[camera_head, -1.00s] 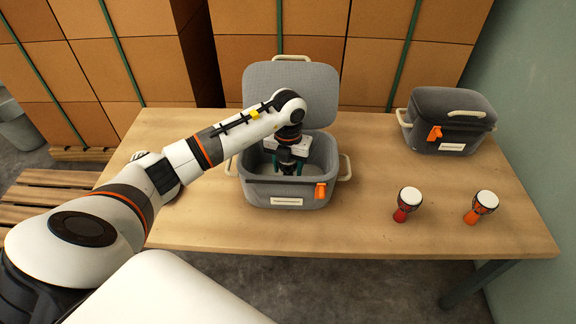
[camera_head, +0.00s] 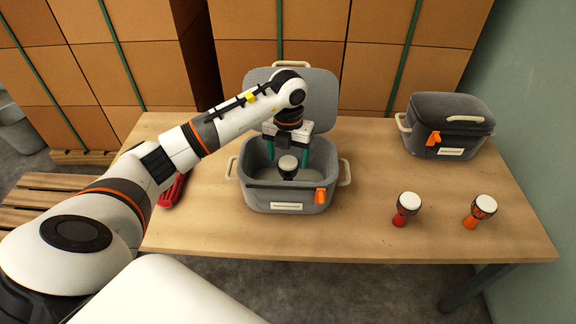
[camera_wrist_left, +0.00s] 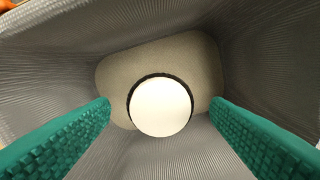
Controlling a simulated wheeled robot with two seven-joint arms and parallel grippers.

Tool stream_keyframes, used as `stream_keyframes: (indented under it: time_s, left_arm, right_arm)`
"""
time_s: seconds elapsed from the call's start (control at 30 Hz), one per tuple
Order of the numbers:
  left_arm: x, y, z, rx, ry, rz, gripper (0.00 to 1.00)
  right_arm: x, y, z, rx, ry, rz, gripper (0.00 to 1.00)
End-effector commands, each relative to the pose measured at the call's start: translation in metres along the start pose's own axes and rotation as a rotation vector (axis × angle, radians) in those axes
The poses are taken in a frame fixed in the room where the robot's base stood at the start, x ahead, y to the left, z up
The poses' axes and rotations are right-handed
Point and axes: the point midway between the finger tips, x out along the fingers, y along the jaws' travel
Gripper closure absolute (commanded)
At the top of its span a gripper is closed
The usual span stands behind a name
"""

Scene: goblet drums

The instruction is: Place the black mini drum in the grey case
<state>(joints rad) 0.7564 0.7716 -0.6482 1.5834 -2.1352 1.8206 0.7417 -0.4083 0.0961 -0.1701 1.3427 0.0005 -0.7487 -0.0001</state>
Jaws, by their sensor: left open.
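The grey case (camera_head: 262,197) stands open on the table, its lid tilted up at the back. The black mini drum (camera_head: 288,168) with a white head stands upright inside it. In the left wrist view the drum's white head (camera_wrist_left: 161,107) shows between the two green fingers, apart from both, with the case floor (camera_wrist_left: 200,65) beneath. My left gripper (camera_head: 288,155) is open and empty, above the drum at the case opening. My right gripper is not in view.
A dark closed case (camera_head: 440,125) stands at the back right. A red drum (camera_head: 406,209) and an orange drum (camera_head: 480,211) stand at the front right of the table (camera_head: 370,240). A red object (camera_head: 173,190) lies at the left, partly behind my arm.

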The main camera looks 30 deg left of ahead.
Motion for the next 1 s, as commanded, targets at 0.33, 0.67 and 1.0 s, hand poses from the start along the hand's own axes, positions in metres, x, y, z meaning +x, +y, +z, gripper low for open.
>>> stream_keyframes:
  time_s: [0.33, 0.67, 1.0]
  left_arm:
    - [-0.055, 0.0, 0.0, 0.0, 0.001, 0.0, 0.29]
    - [-0.059, 0.0, 0.0, 0.0, -0.001, 0.0, 0.29]
    - [-0.059, 0.0, 0.0, 0.0, -0.001, 0.0, 0.29]
  right_arm:
    - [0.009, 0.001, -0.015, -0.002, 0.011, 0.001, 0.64]
    - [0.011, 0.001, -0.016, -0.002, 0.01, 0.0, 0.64]
    - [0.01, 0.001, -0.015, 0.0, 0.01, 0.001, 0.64]
